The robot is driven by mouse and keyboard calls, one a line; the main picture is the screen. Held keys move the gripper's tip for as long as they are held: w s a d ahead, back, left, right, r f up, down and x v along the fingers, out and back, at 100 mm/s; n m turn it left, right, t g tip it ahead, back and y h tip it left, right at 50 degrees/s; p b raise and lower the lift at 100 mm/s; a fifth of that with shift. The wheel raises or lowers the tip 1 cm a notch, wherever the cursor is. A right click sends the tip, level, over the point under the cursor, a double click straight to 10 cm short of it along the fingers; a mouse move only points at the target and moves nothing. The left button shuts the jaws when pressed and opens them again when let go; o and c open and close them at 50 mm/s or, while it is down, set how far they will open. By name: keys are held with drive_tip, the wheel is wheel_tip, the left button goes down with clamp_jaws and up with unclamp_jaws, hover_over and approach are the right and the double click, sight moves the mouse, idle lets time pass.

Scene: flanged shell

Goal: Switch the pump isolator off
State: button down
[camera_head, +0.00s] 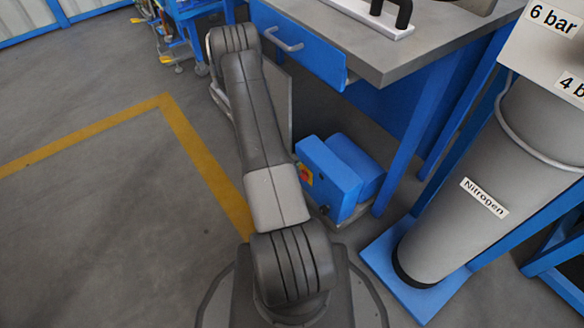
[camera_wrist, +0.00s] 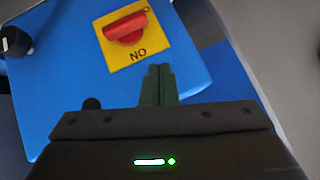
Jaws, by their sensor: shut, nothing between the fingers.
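The pump isolator is a red handle (camera_wrist: 126,28) on a yellow plate (camera_wrist: 160,45), on the face of a blue box (camera_wrist: 60,75). In the wrist view the handle lies roughly crosswise, slightly tilted. A label reading "NO", or "ON" upside down, sits below it; another mark at the plate's upper right is too cut off to read. My gripper (camera_wrist: 159,70) is shut and empty, its tips just below the plate in the picture; I cannot tell whether they touch the box. In the head view the isolator (camera_head: 306,175) shows small beside my arm, and my gripper is hidden.
A black knob (camera_wrist: 16,41) sits on the box's left. The blue pump (camera_head: 356,165) stands under a grey-topped bench (camera_head: 390,45) with a blue drawer (camera_head: 300,45). A nitrogen cylinder (camera_head: 470,170) stands to the right. Open floor (camera_head: 100,230) lies left.

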drive_tip(key=w+a+p+v, duration=0.1)
drive_tip(key=p+v, duration=0.1)
drive_tip(key=v, duration=0.8)
drive_tip(key=shift+w+a+r, duration=0.25)
drive_tip(key=shift+w+r, duration=0.05)
drive_tip(key=shift+w, duration=0.1)
